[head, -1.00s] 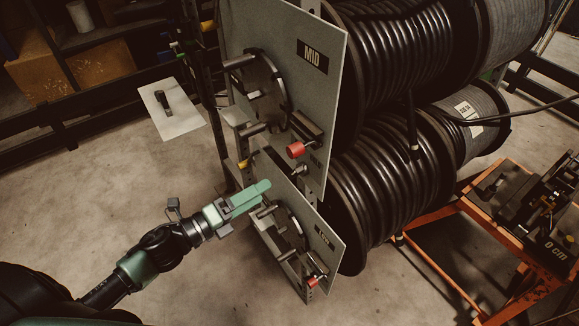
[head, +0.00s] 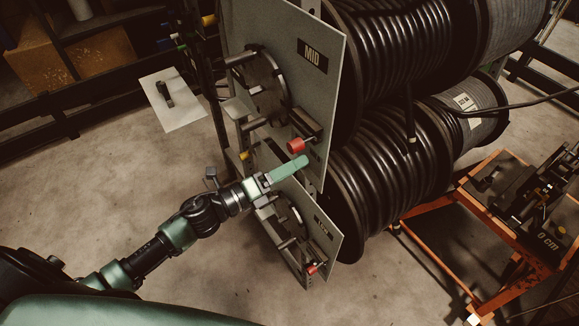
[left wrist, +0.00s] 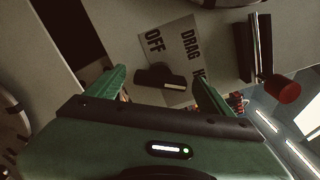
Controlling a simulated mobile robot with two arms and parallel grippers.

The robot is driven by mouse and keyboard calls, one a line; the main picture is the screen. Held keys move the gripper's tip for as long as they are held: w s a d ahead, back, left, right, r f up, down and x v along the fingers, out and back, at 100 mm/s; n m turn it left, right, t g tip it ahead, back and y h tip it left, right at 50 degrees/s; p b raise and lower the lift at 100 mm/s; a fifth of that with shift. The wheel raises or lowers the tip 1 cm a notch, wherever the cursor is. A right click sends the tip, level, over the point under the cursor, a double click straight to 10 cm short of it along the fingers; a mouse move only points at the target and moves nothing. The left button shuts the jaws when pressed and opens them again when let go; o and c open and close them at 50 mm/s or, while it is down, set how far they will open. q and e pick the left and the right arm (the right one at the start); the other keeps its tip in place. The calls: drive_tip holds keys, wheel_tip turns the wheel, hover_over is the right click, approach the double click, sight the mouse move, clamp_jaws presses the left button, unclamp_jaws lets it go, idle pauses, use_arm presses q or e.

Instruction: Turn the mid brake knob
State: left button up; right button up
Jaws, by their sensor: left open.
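The mid brake knob (left wrist: 158,77) is a short black bar on the grey panel, beside a plate marked OFF and DRAG, in the left wrist view. In the head view it is hidden behind my left gripper (head: 303,161), at the lower part of the MID panel (head: 325,95). The gripper is open, with its two green fingers spread to either side of the knob in the wrist view. No contact shows. A red-ended handle (head: 297,146) sits just above the gripper; it also shows right of the fingers in the wrist view (left wrist: 288,92). My right gripper is out of view.
A round crank plate (head: 268,88) is on the MID panel. A lower panel (head: 325,230) with another crank and red handle is below my gripper. Black hose reels (head: 390,180) fill the space behind the panels. An orange cart (head: 452,242) stands at right.

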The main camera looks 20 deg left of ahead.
use_arm(q)
drive_tip(key=c, duration=1.4)
drive_tip(key=shift+o, duration=0.2)
drive_tip(key=shift+n, duration=0.4)
drive_tip(key=n+p, duration=0.4)
drive_tip(key=n, duration=0.6)
drive_tip(key=shift+n, duration=0.4)
drive_tip(key=o, duration=1.4)
drive_tip(key=shift+c, duration=0.2)
